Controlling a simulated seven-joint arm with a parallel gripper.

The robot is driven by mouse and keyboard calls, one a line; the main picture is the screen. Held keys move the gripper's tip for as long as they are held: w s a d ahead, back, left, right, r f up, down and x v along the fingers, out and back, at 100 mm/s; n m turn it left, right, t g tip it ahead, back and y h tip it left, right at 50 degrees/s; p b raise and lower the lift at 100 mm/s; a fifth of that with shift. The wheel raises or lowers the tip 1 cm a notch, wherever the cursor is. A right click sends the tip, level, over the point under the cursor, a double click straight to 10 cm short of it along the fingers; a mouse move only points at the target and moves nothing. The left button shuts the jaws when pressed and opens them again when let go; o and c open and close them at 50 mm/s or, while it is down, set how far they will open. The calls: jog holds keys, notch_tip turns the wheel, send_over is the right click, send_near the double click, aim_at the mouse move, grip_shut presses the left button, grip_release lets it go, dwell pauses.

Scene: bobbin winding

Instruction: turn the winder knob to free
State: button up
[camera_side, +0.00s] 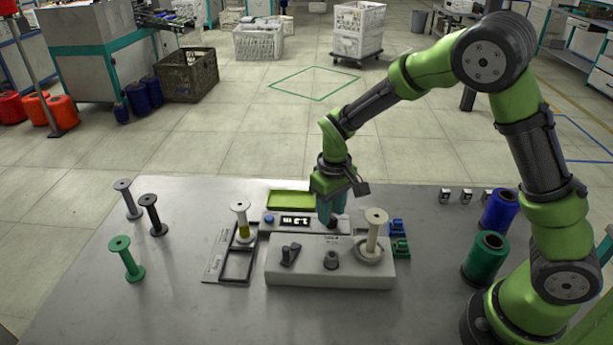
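The winder (300,275) is a pale grey box on the table. The setting of either is too small to read. A cream bobbin (374,232) stands upright on the winder's right end.
A lit display (296,220) stands behind the winder. A bobbin with yellow thread (242,222) stands in a dark frame to the left. Several empty bobbins stand further left. Blue (499,209) and green (485,258) spools stand at the right. The front table is clear.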

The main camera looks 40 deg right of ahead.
jog(key=shift+f, duration=0.7)
grip_shut()
jog(key=shift+m, duration=0.3)
jog(key=m, duration=0.3)
jog(key=shift+m, duration=2.6)
jog(key=shift+r, duration=0.1)
